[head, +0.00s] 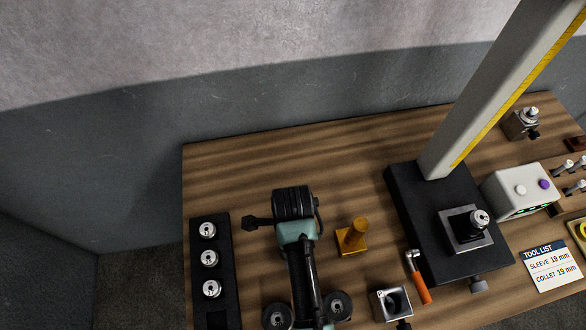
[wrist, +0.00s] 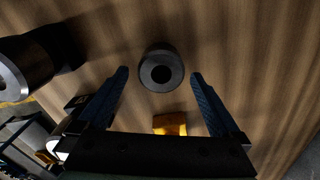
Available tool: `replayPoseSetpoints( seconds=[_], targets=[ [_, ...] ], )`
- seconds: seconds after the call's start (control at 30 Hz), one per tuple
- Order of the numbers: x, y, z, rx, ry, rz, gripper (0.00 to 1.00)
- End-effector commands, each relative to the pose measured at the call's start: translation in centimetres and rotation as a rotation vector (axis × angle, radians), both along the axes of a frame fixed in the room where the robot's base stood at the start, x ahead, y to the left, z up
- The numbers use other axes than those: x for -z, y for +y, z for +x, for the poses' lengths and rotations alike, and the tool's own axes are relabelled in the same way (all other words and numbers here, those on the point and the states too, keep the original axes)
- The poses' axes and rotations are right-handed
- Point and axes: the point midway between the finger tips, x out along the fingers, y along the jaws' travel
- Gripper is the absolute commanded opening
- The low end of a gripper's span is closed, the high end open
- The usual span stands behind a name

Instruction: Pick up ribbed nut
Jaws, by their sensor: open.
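A dark grey round part with a hole in its middle, which I take for the ribbed nut (wrist: 160,57), stands on the wooden table in the wrist view. Its ribs cannot be made out there. My gripper (wrist: 160,74) is open, with one blue-black finger on each side of the part and a gap to both. Nothing is held. How far the fingertips are above the table is hard to tell. In the head view my dark arm and wrist cover the spot, so the nut and my fingertips cannot be made out.
A black rack (head: 231,305) with three metal pieces is at left. An orange-handled wrench (head: 421,290), a square holder (head: 383,310) and a black machine base (head: 412,200) lie to the right. Bare wood is behind.

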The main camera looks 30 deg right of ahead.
Motion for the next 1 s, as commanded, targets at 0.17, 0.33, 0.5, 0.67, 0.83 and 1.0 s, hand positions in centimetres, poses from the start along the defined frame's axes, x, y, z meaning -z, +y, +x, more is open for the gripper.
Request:
replayPoseSetpoints(
  seconds=[0.17,0.33,0.5,0.67,0.83,1.0],
  targets=[
    [2.2,0.0,0.1,0.0,0.002,0.002,1.0],
    [3.3,0.0,0.1,-0.001,0.0,0.0,1.0],
    [3.4,0.0,0.1,-0.001,-0.001,0.0,1.0],
    [3.4,0.0,0.1,-0.001,-0.001,0.0,0.8],
    [3.4,0.0,0.1,-0.001,-0.001,0.0,0.5],
    [3.4,0.0,0.1,-0.001,-0.001,0.0,0.19]
  ],
)
